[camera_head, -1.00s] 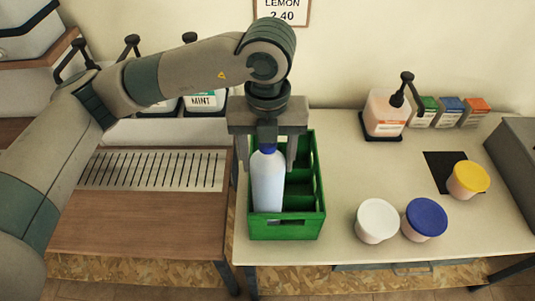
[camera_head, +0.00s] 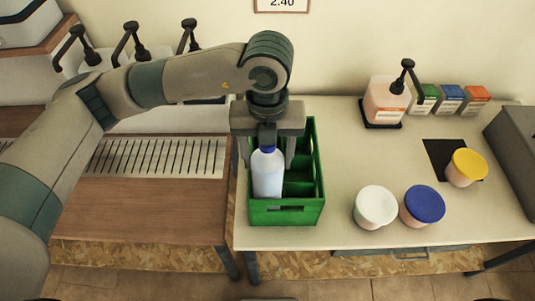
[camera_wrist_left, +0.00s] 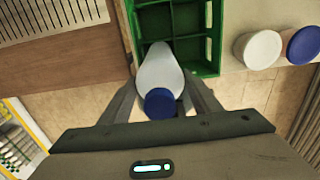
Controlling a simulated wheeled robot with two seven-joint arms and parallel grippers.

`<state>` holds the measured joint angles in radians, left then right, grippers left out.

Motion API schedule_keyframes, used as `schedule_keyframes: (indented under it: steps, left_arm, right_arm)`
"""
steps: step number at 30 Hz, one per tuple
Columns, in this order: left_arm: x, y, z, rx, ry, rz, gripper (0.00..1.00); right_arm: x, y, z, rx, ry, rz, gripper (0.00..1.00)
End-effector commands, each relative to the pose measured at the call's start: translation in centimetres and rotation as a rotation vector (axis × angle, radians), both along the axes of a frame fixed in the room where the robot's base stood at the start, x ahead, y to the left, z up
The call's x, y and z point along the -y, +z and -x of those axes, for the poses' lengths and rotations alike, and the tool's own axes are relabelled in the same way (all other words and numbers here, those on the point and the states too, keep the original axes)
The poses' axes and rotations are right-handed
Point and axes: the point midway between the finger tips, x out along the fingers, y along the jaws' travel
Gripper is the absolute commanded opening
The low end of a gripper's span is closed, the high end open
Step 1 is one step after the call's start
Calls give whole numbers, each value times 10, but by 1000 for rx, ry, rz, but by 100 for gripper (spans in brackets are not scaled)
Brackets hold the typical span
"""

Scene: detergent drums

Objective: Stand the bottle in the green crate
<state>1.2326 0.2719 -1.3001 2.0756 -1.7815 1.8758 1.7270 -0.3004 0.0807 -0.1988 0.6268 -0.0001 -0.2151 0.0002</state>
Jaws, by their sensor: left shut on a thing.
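The bottle (camera_head: 267,178) is pale bluish white with a blue cap and stands about upright. My left gripper (camera_head: 267,160) is shut on it, one finger on each side below the cap. The green crate (camera_head: 286,213) sits on the counter's left end and has several compartments. The bottle's lower part is in the front left compartment, hidden by the front wall, so I cannot tell whether its base touches the crate floor. The bottle also shows from above in the left wrist view (camera_wrist_left: 160,70), inside the crate's corner (camera_wrist_left: 214,40). My right gripper is out of view.
A white-lidded tub (camera_head: 375,206), a blue-lidded tub (camera_head: 423,205) and a yellow-lidded tub (camera_head: 466,168) stand right of the crate. A pump container (camera_head: 386,100) and small boxes (camera_head: 449,98) are at the back. A wooden counter (camera_head: 150,208) with a slotted grate lies left, across a gap.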

Motion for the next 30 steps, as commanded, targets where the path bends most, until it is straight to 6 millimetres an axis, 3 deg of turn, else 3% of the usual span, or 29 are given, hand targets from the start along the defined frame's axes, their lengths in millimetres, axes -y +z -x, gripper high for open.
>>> schedule_keyframes:
  steps: [4,5,6,22,26,30]
  left_arm:
    - [0,1,-1,2,0,2,0]
    - [0,0,0,0,0,0,64]
    - [0,0,0,0,0,0,74]
    - [0,3,0,0,0,0,76]
    - [1,16,-1,3,0,2,76]
    - [1,38,-1,5,0,2,76]
  right_arm:
    - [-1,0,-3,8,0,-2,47]
    - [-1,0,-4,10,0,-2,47]
    - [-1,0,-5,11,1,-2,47]
    - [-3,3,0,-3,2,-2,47]
    - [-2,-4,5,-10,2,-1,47]
    - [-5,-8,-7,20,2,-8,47]
